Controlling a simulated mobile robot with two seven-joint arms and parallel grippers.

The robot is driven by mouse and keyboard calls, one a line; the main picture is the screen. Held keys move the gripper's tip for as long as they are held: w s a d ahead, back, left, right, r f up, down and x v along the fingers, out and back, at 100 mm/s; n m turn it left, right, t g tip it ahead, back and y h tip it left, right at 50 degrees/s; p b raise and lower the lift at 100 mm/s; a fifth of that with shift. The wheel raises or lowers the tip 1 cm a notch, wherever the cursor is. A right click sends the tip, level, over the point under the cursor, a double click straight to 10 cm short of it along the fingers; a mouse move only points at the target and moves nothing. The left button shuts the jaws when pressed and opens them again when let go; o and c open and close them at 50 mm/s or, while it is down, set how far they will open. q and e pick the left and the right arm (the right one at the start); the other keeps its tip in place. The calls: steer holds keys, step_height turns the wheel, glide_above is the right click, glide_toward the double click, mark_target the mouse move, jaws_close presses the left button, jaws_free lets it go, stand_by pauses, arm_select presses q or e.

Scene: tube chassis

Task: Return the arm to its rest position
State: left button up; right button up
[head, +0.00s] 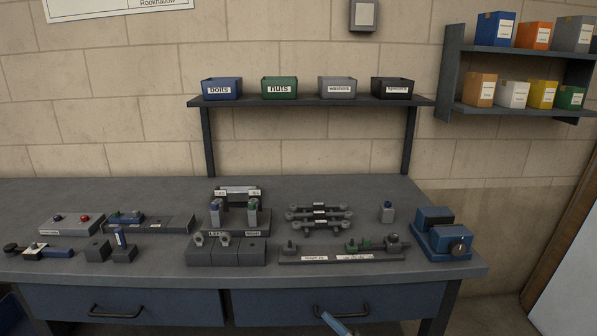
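Neither of my grippers can be made out in the head view. A short blue piece with a light grey tip (336,322) pokes in at the bottom edge, in front of the right drawer. I cannot tell whether it is part of my arm or something held. The grey workbench (380,190) carries several fixtures. A long rail fixture (300,257) with bolts and a green part lies at the front. A block with two rod ends (228,252) stands left of it.
A blue vise (440,236) stands at the bench's right end. Linkage bars (319,214), a button box (71,224) and small blocks (98,250) occupy the bench. A raised shelf (308,102) holds labelled bins. A wall shelf (515,50) holds boxes. The back left bench is clear.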

steer(key=s+d+f+m+g+h, duration=0.1)
steer(key=s+d+f+m+h, duration=0.65)
steer(key=f, duration=0.35)
steer(key=s+d+f+m+g+h, duration=0.2)
steer(key=s+d+f+m+h, duration=0.6)
steer(key=f, duration=0.3)
arm_select(q)
step_height(320, 180, up, 16)
steer(key=s+a+p, duration=0.1)
steer(key=p, duration=2.2)
steer(key=shift+a+y, duration=0.3)
steer(key=shift+a, duration=0.05)
arm_select(e)
step_height(320, 180, up, 16)
steer(key=s, duration=0.2)
steer(key=shift+r, duration=0.25)
arm_select(q)
steer(key=shift+s+d+r, duration=0.1)
steer(key=shift+d+r, duration=0.05)
steer(key=shift+r, duration=0.15)
arm_select(e)
steer(key=shift+s, duration=0.1)
